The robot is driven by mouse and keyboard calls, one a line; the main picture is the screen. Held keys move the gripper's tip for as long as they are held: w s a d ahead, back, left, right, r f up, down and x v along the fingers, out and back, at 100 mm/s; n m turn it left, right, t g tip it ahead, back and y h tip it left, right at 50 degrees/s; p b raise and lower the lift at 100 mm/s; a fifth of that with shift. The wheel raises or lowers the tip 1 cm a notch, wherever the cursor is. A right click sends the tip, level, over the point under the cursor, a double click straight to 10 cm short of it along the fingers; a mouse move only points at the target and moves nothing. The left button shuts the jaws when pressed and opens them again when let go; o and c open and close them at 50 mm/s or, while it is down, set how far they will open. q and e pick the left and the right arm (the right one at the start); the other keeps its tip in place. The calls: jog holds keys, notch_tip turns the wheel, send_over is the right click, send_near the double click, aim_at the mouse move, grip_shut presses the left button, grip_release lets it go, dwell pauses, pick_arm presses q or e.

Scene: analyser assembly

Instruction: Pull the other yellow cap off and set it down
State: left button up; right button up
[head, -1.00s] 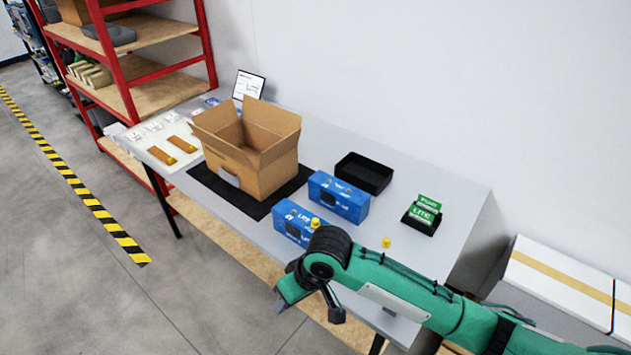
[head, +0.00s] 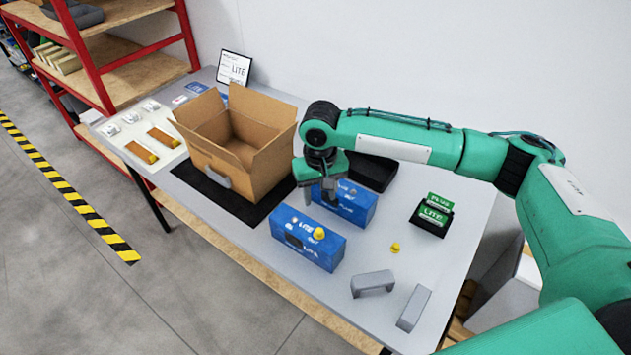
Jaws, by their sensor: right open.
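A yellow cap (head: 319,233) is on the front blue box (head: 308,242), which has white lettering. Another yellow cap (head: 395,247) lies alone on the grey table (head: 440,262), to the right of the boxes. A second blue box (head: 350,204) stands behind the front one. My right gripper (head: 319,200) is open, pointing down over the left part of the rear box, behind and above the capped front box. It hides part of the rear box; I cannot tell whether it touches it. My left gripper is out of view.
An open carton (head: 235,150) stands on a black mat (head: 246,210) to the left. A black tray (head: 372,172) is behind the arm. A black holder with green cards (head: 431,215) and two grey pieces, one bracket-shaped (head: 372,283) and one flat (head: 413,307), are at right.

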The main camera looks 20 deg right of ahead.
aim_at(320, 230)
jog(key=f+p, duration=0.2)
jog(key=f, duration=0.5)
jog(key=shift+s+f, duration=0.2)
notch_tip(320, 230, down, 5)
jog(key=shift+r+p, duration=0.1)
jog(key=shift+p, duration=0.5)
jog(key=shift+f, duration=0.45)
jog(key=c, duration=0.8)
grip_shut()
jog(key=shift+c, duration=0.2)
grip_release()
grip_shut()
pick_arm(q)
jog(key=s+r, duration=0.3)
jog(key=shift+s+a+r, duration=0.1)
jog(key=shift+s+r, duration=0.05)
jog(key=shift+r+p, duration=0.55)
jog(key=shift+p, duration=0.05)
pick_arm(e)
jog(key=shift+r, duration=0.45)
